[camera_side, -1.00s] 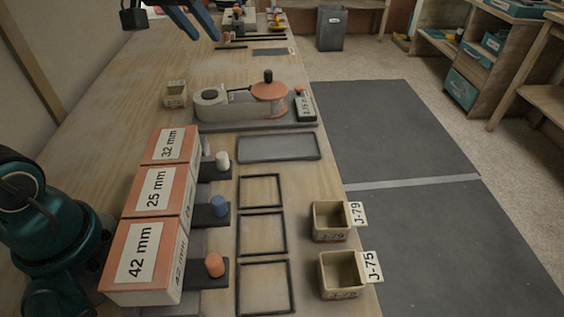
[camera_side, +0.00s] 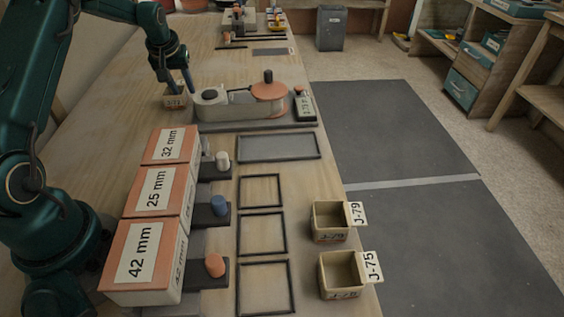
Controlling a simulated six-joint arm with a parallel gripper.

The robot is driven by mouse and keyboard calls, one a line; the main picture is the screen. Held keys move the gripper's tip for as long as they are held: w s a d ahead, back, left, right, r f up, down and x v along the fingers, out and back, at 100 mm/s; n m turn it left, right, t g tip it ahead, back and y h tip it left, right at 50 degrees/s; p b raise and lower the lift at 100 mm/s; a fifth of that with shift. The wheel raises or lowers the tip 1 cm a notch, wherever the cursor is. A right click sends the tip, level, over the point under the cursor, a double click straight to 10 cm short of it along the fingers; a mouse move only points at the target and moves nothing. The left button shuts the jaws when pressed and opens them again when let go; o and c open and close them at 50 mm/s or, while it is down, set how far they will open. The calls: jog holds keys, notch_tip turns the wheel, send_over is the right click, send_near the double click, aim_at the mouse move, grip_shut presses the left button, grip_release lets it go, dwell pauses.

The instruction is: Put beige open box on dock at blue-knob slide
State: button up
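The box J-79 (camera_side: 329,235) and the box J-75 (camera_side: 340,292) stand near the bench's right edge. The blue-knob slide (camera_side: 219,206) sticks out from the 25 mm orange block (camera_side: 157,190). To its right lies an empty dark rectangular frame (camera_side: 262,238), apparently its dock.
White-knob (camera_side: 222,160) and orange-knob (camera_side: 215,266) slides flank the blue one, with empty frames to their right. A grey plate (camera_side: 278,147) lies between the frames and a machine with an orange disc (camera_side: 270,91).

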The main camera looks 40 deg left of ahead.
jog(key=shift+x, duration=1.05)
grip_shut()
dwell(0.7)
